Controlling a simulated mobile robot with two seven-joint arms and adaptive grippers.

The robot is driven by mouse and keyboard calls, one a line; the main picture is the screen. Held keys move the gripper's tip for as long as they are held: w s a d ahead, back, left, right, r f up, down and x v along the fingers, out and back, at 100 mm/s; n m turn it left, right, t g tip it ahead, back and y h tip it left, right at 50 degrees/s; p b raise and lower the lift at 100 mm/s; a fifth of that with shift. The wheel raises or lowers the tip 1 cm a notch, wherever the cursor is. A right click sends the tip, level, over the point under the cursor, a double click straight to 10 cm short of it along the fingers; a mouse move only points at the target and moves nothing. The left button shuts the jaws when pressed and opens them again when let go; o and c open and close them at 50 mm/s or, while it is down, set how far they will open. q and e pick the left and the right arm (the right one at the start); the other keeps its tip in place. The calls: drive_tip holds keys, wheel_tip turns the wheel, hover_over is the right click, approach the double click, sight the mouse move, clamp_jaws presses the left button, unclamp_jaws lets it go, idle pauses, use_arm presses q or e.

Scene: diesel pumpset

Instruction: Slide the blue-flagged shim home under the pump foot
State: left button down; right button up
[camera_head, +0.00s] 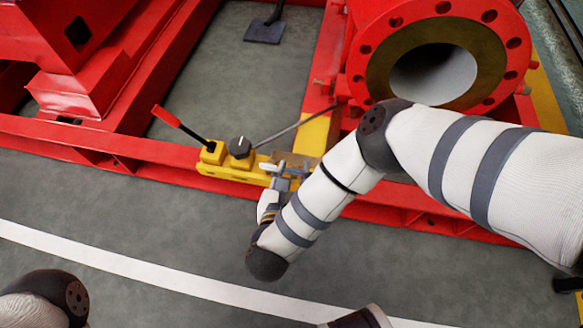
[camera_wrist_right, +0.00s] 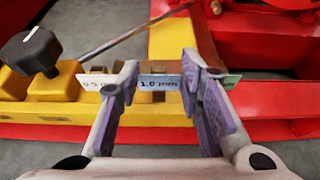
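My right gripper (camera_head: 284,172) is at the yellow shim holder (camera_head: 222,171) on the front red rail. In the right wrist view its two fingers (camera_wrist_right: 158,72) are apart, with a pale blue tag (camera_wrist_right: 160,84) marked "1.0" showing between them. I cannot tell whether the fingers touch it. A whitish tag (camera_wrist_right: 96,83) shows left of the left finger, and a greenish tag (camera_wrist_right: 231,81) right of the right finger. The shim bodies are hidden. The red pump (camera_head: 440,50) with its round flange stands behind; its foot is largely hidden by my right arm. My left gripper is out of view.
A black knob (camera_head: 239,147) and a red-handled lever (camera_head: 180,125) stand on the yellow holder. A thin grey rod (camera_head: 295,127) slants from beside the knob toward the pump. Red frame beams (camera_head: 100,145) surround the area. The grey floor in front is clear.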

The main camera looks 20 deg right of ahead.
sight(297, 162)
drive_tip(key=shift+b+x, duration=0.3)
drive_tip(key=shift+x, duration=0.8)
clamp_jaws()
drive_tip(key=shift+w+d, duration=0.65)
drive_tip(key=shift+w, duration=0.35)
drive_tip(key=shift+w+d, duration=0.7)
drive_tip(key=shift+w, duration=0.3)
unclamp_jaws()
